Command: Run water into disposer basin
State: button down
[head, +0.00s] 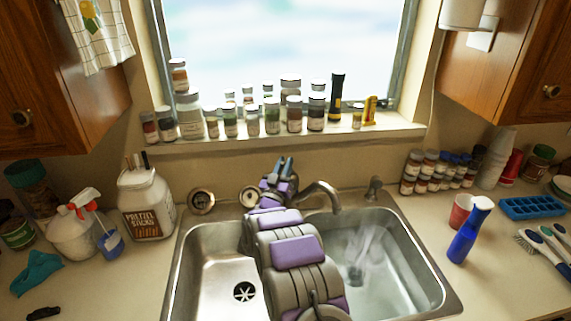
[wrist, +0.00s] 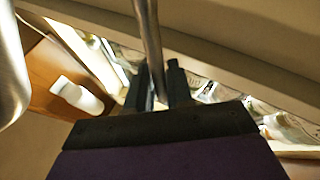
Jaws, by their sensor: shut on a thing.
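The steel sink has a left basin (head: 212,268) with a star-shaped drain (head: 244,292) and a right basin (head: 405,275) with a dark drain. The curved faucet spout (head: 322,190) points over the right basin, where clear streaks of running water (head: 362,250) show. My gripper (head: 283,168) is behind the sink, just left of the spout. In the wrist view, my gripper (wrist: 161,82) is shut on a thin metal rod (wrist: 149,32), which looks like the faucet lever. My arm hides the faucet base and part of the divider.
Jars (head: 292,110) line the windowsill just behind my gripper. A pretzel jar (head: 147,205) and spray bottle (head: 75,232) stand left of the sink. A blue bottle (head: 467,235), red cup (head: 461,212) and blue ice tray (head: 532,207) are on the right counter.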

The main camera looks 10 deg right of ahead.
jog(key=shift+f, duration=0.15)
jog(key=c, duration=1.4)
grip_release()
jog(key=shift+a, duration=0.1)
jog(key=o, duration=0.3)
jog(key=shift+a, duration=0.1)
jog(key=p+v, duration=0.1)
jog(key=v, duration=1.6)
jog(key=shift+a+f+p, duration=0.15)
jog(key=shift+a+p, duration=0.05)
jog(key=shift+p, duration=0.1)
jog(key=shift+s, duration=0.1)
